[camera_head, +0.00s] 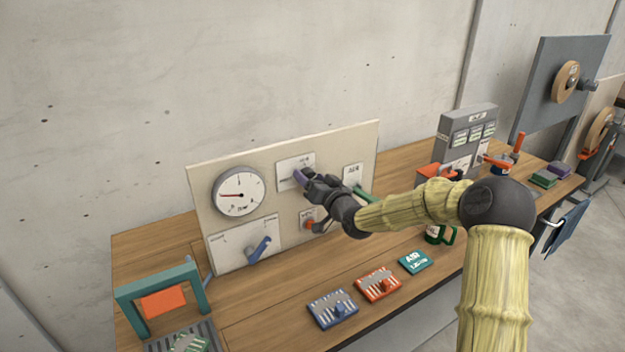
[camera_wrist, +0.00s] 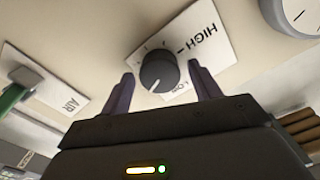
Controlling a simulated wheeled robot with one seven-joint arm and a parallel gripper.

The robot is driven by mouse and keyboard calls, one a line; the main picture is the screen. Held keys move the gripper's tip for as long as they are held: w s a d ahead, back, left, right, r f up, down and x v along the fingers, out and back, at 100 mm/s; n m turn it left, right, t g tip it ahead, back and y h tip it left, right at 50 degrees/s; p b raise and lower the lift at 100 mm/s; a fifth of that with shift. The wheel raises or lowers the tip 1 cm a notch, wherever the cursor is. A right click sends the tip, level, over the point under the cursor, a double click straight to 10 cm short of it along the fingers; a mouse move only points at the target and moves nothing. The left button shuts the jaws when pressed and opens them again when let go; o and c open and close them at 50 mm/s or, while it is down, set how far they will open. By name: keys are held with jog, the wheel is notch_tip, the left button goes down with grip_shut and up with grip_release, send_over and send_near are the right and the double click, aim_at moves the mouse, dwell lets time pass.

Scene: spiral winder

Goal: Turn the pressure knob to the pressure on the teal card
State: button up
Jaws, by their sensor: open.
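The knob (camera_wrist: 158,73) is dark and round with a white pointer line, on a white plate marked HIGH and LOW in the wrist view. Its pointer is directed to the lower left in that view. My gripper (camera_wrist: 160,88) is open, with one finger on each side of the knob; I cannot tell whether either touches it. In the head view my gripper (camera_head: 302,178) is at the panel (camera_head: 215,178) and mostly hides the knob. The teal card (camera_head: 414,261) lies on the table at the right of a row; its lettering is too small to read surely.
A round gauge (camera_head: 239,194) is on the panel's left. Below are a blue lever (camera_head: 259,249) and a red control (camera_head: 308,220). A green handle (camera_head: 364,195) is right of my gripper. A blue card (camera_head: 333,309) and an orange card (camera_head: 377,285) lie in front.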

jog(key=b+v, duration=0.2)
jog(key=v, duration=1.5)
jog(key=shift+s+d+b, duration=0.2)
jog(key=shift+b, duration=0.2)
jog(key=s+d+f+g+h+p, duration=0.4)
jog(key=s+d+f+g+h, duration=0.2)
jog(key=s+f+h, duration=0.15)
jog(key=s+d+m+g+h+p, duration=0.1)
jog(key=s+d+g, duration=0.1)
jog(key=s, duration=0.5)
jog(key=s+d+r+g+h+p, duration=0.1)
jog(key=s+g, duration=0.3)
jog(key=s, duration=0.4)
jog(key=shift+s+d+r+m, duration=0.3)
jog(key=shift+d+m, duration=0.1)
jog(key=shift+d, duration=0.5)
jog(key=shift+h, duration=0.25)
